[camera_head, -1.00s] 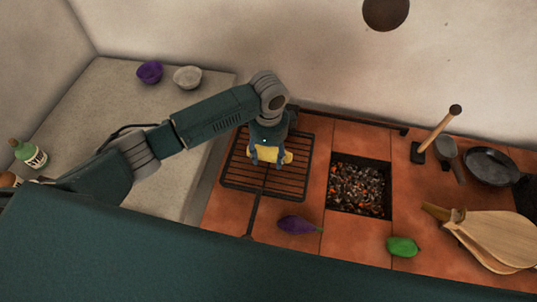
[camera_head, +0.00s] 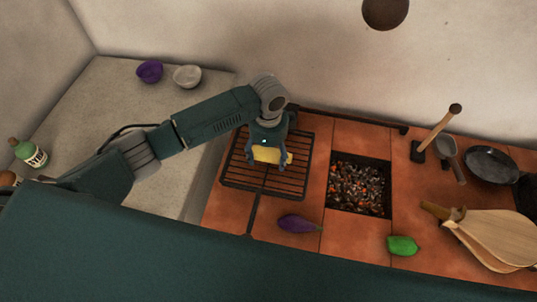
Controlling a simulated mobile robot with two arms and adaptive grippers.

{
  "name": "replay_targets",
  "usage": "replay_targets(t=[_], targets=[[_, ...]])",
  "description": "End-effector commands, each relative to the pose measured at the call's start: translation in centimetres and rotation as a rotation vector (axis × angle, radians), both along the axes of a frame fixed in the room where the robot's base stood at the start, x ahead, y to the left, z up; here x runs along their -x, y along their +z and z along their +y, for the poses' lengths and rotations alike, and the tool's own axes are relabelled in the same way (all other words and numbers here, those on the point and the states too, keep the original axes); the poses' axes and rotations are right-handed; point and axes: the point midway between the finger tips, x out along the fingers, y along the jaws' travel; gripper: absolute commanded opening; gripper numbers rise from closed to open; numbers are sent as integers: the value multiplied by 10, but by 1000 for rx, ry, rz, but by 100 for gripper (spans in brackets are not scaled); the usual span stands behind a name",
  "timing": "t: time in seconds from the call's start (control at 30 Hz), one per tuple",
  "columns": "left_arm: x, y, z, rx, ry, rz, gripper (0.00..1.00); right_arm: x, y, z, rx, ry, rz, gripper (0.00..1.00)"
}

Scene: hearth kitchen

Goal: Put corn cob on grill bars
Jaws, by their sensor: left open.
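The yellow corn cob (camera_head: 271,156) lies on the dark grill bars (camera_head: 288,182), in their upper middle part. My left gripper (camera_head: 267,160) is right above the corn cob and open, with its fingers on either side of it. The gripper hides part of the cob, and I cannot tell whether the fingers touch it. My right gripper is not in view.
A purple eggplant (camera_head: 299,223) and a green pepper (camera_head: 403,246) lie on the orange tiles. A pit of glowing coals (camera_head: 359,187) is right of the grill. Wooden bellows (camera_head: 492,236) and a black pan (camera_head: 491,165) stand farther right. Bowls (camera_head: 187,77) sit on the left counter.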

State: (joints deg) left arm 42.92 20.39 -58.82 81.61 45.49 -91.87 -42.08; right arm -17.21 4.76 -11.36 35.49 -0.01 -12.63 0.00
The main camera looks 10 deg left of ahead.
Motion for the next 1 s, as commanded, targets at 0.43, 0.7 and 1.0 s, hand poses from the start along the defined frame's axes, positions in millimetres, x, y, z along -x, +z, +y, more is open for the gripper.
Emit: replay_targets(t=[0.43,0.7,1.0], targets=[[-1,88,0,2,-1,-6,71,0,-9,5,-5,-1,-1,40],[0,115,-1,1,0,-2,71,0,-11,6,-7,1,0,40],[0,117,-1,2,0,-1,71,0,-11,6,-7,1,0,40]])
